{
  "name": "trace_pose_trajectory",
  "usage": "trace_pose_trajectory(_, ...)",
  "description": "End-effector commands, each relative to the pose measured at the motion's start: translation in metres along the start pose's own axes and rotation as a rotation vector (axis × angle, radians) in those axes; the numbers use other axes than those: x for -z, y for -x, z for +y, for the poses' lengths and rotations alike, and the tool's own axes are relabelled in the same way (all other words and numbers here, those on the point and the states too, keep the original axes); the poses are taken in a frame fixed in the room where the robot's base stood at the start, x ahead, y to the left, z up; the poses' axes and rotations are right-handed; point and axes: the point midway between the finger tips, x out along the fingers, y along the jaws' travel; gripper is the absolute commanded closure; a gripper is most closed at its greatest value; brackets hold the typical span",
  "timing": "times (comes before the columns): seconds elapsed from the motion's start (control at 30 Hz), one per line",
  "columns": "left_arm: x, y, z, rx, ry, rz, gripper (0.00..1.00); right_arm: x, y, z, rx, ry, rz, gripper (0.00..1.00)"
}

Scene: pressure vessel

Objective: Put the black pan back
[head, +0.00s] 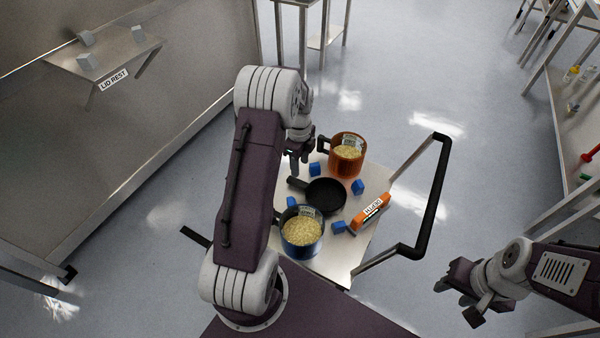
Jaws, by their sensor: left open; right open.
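The black pan (326,196) lies on the top of a small metal cart (318,262), between two pots. Its handle (297,184) points left, toward my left arm. My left gripper (294,168) is open and empty, just above and behind the pan handle, near the cart's left edge. I cannot tell how high it is above the cart. My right gripper (459,306) is open and empty at the lower right, over the floor and away from the cart.
An orange pot (334,165) and a blue pot (301,252), both holding pale grains, stand beside the pan. Several blue blocks (358,187) and an orange labelled box (369,215) share the cart. A black cart handle (440,190) rises right. A "LID REST" shelf (75,66) is at the upper left.

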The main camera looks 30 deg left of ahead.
Motion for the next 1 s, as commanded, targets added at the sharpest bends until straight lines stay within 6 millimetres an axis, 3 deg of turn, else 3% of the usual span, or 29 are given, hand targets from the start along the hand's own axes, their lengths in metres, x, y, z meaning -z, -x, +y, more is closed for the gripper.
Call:
trace_pose_trajectory(0.1,0.0,0.021,0.0,0.001,0.0,0.0,0.53,0.001,0.005,0.0,0.0,0.0,0.0,0.57)
trace_pose_trajectory(0.33,0.0,0.03,0.001,-0.002,0.003,0.0,0.53,0.001,0.006,0.0,0.0,0.0,0.0,0.57)
trace_pose_trajectory(0.47,0.021,0.04,0.013,0.01,0.149,-0.001,0.53,0.001,0.006,0.0,0.0,0.0,0.0,0.57)
trace_pose_trajectory(0.57,0.058,0.053,0.043,0.033,0.455,0.005,0.53,0.001,0.006,0.0,0.0,0.0,0.0,0.57)
trace_pose_trajectory(0.7,0.103,0.064,0.101,0.062,0.947,0.033,0.53,0.001,0.006,0.0,0.0,0.0,0.0,0.57)
trace_pose_trajectory(0.83,0.125,0.065,0.149,0.073,1.3,0.066,0.53,0.001,0.006,0.0,0.0,0.0,0.0,0.57)
trace_pose_trajectory(1.0,0.134,0.063,0.177,0.074,1.515,0.089,0.53,0.001,0.006,0.0,0.0,0.0,0.0,0.57)
